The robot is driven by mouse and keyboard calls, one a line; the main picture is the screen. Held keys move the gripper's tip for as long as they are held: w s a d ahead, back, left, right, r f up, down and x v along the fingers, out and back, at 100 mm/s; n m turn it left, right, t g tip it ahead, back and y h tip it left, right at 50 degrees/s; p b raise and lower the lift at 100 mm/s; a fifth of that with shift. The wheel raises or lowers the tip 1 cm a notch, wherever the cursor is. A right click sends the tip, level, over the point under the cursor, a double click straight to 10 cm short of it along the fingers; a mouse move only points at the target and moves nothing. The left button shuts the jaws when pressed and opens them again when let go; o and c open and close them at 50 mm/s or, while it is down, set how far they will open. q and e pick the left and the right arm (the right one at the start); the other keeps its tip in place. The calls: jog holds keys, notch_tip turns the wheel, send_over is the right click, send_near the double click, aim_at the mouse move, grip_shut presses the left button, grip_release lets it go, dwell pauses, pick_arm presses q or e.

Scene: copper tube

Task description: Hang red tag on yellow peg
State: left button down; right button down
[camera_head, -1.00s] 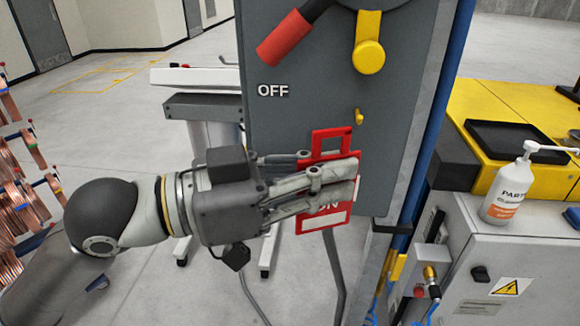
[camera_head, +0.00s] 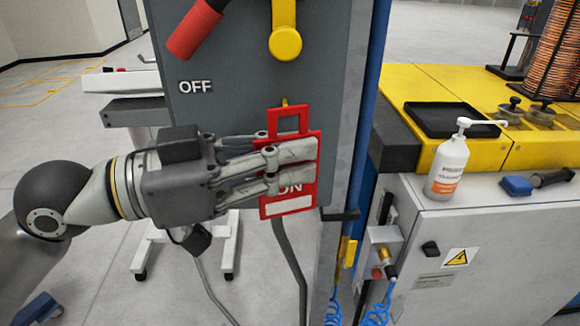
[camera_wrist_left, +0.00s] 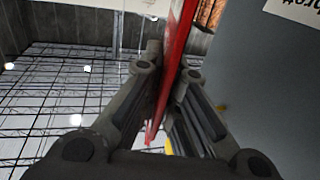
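The red tag (camera_head: 307,157) is upright in front of the grey cabinet, with a square loop at its top and "ON" lettering partly hidden by fingers. My left gripper (camera_head: 305,165) comes in from the left, shut on the tag. In the left wrist view the tag (camera_wrist_left: 178,45) is edge-on between the fingertips. The small yellow peg (camera_head: 285,102) sticks out of the cabinet front; its tip shows right at the loop's top bar. I cannot tell whether the loop is around the peg or in front of it. My right gripper is not in view.
Above the peg are a larger yellow knob (camera_head: 285,43) and a red handle (camera_head: 195,30) on the grey cabinet (camera_head: 235,85). To the right stand a pump bottle (camera_head: 448,168), a black tray (camera_head: 450,120) and a yellow bench top (camera_head: 420,80). A white stand (camera_head: 120,82) is behind left.

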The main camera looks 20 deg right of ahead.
pick_arm(q)
jog(key=w+d+f+b, duration=0.1)
jog(key=w+b, duration=0.1)
jog(key=w, duration=0.3)
jog(key=shift+w+d+f, duration=0.25)
jog(key=shift+w+d, duration=0.1)
dwell(0.4)
dwell(0.3)
jog(key=c, duration=1.6)
grip_release()
jog(key=shift+c, duration=0.2)
jog(key=shift+o, duration=0.4)
jog(key=shift+s+a+r, duration=0.15)
jog(key=shift+s, duration=0.05)
jog(key=shift+w, duration=0.15)
